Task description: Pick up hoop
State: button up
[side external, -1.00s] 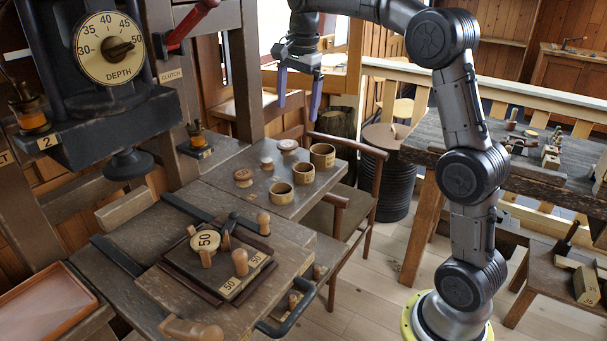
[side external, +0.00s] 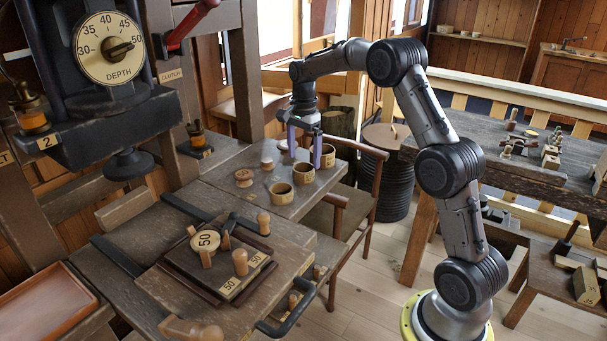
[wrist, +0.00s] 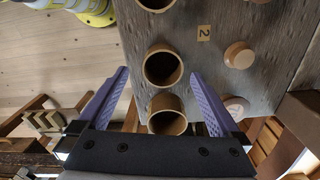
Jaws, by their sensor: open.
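Three light-brown open wooden hoops stand in a row on the grey workbench: a front one (side external: 281,198), a middle one (side external: 303,179) and a back one (side external: 328,160). The right finger hides part of the back one. My gripper (side external: 304,160) points down over the back of the row, its two purple fingers apart and nothing between them that I can see held. In the wrist view, one hoop (wrist: 167,125) shows low between the fingers, another (wrist: 160,84) lies around the fingertip line, and a third is cut by the top edge.
Turned wooden spools (side external: 243,178) stand left of the hoops; one also shows right of the fingers in the wrist view (wrist: 239,56). A press with a depth dial (side external: 110,48) stands at left. A chair (side external: 366,205) and dark drum (side external: 383,190) are beyond the bench.

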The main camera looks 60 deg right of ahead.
aim_at(304, 168)
jog(key=shift+w+d+f, duration=0.1)
jog(key=shift+d+f, duration=0.05)
jog(key=shift+f, duration=1.2)
jog(key=shift+w+d+f, duration=0.1)
jog(key=shift+f, duration=1.2)
jog(key=c, duration=1.3)
jog(key=shift+o, duration=0.2)
jog(key=shift+r, duration=0.1)
